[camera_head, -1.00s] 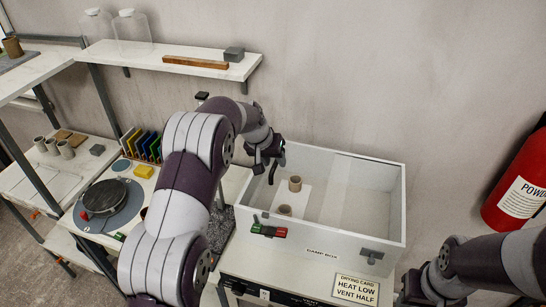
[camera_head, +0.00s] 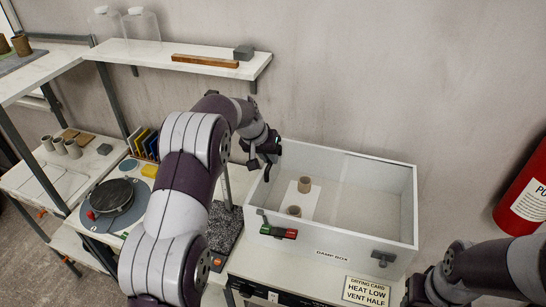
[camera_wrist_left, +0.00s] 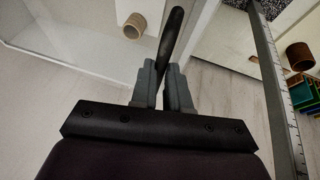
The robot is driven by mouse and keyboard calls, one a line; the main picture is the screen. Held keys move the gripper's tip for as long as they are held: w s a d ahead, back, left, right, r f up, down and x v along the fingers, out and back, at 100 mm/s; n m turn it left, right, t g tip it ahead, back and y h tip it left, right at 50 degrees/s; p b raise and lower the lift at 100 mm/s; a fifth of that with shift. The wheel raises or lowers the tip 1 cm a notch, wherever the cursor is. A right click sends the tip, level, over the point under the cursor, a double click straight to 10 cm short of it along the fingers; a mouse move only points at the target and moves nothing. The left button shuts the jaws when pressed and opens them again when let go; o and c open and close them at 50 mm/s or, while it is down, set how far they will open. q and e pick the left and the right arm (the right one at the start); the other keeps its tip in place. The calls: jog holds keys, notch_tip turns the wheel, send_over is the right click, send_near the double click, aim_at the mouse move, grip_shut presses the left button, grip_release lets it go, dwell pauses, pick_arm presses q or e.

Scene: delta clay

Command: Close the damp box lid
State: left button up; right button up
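The damp box (camera_head: 325,254) is a white, open-looking box on the bench in the head view. A clear panel seems to cover its right part; I cannot make out the lid's edges surely. Two small brown clay cups (camera_head: 304,184) stand inside on a white slab. My left gripper (camera_head: 268,152) is at the box's back left corner. In the left wrist view, a dark curved handle (camera_wrist_left: 173,30) runs between its close-set fingers, which seem shut on it. My right gripper (camera_head: 414,291) is low at the right, its fingers unclear.
A red and green switch block (camera_head: 278,231) and a grey latch (camera_head: 383,258) sit on the box front. A drying card (camera_head: 366,291) lies below. A round wheel (camera_head: 111,197) and a shelf (camera_head: 160,55) are left; a fire extinguisher (camera_head: 524,198) is right.

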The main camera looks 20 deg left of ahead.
pick_arm(q)
jog(key=o, duration=0.4)
jog(key=shift+a+r, duration=0.1)
jog(key=shift+c, duration=0.2)
jog(key=shift+a, duration=0.45)
jog(key=shift+s+r, duration=0.1)
jog(key=b+v, duration=0.1)
jog(key=v, duration=1.1)
pick_arm(e)
jog(key=shift+a+f, duration=0.3)
jog(key=shift+f, duration=0.35)
pick_arm(q)
jog(key=shift+a+r, duration=0.1)
jog(key=shift+a, duration=0.1)
pick_arm(e)
jog(key=shift+a, duration=0.1)
